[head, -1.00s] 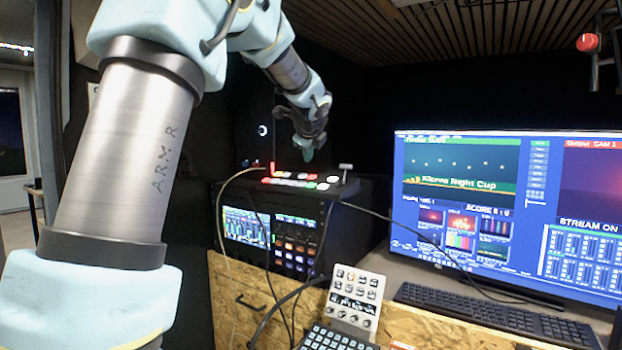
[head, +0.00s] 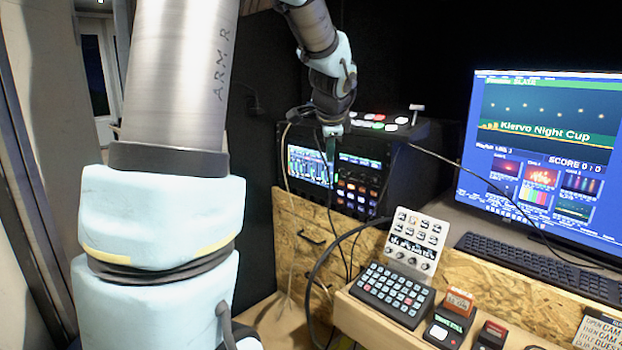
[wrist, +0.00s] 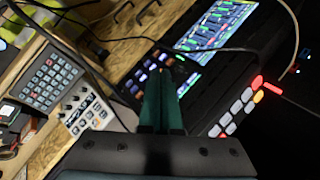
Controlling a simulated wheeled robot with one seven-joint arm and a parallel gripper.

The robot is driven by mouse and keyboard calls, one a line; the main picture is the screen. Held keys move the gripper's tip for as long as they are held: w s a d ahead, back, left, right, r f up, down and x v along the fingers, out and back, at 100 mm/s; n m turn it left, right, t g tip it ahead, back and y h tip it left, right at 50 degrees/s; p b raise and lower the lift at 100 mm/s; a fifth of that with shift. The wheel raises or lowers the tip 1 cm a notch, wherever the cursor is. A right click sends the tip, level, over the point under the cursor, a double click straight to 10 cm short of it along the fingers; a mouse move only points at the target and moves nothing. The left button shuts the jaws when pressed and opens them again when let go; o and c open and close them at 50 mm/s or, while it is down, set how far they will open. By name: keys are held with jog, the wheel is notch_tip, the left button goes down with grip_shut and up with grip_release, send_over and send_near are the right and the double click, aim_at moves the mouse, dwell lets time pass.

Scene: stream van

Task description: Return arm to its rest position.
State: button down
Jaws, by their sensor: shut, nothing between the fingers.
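My gripper (head: 331,144) hangs at the end of my arm, pointing down in front of the rack unit with lit screens (head: 357,180). In the wrist view my gripper's two dark green fingers (wrist: 162,100) are together with nothing between them. The unit's lit buttons and screen (wrist: 212,25) lie beyond the fingertips. From these views I cannot tell the gap between the fingertips and the unit.
A switcher with coloured keys (head: 385,122) sits on top of the rack. A monitor (head: 548,150) and keyboard (head: 535,262) are at right. A button panel (head: 417,238), a keypad (head: 393,293) and cables (head: 318,270) are below. A dark wall is behind my arm.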

jog(key=s+a+f+n+g, duration=0.2)
jog(key=s+a+f+n, duration=0.2)
jog(key=s, duration=0.4)
jog(key=s+a+f+n+g, duration=0.2)
jog(key=s+a+f+n, duration=0.3)
jog(key=s+f+n, duration=0.1)
jog(key=s+a+f+n+g, duration=0.1)
jog(key=s+a+f+n, duration=0.3)
jog(key=s, duration=0.5)
jog(key=f+n, duration=0.1)
jog(key=n, duration=0.1)
jog(key=shift+s+a+f+n+g, duration=0.3)
jog(key=shift+s+f+g, duration=0.05)
jog(key=shift+s+g, duration=0.05)
jog(key=c, duration=1.5)
grip_release()
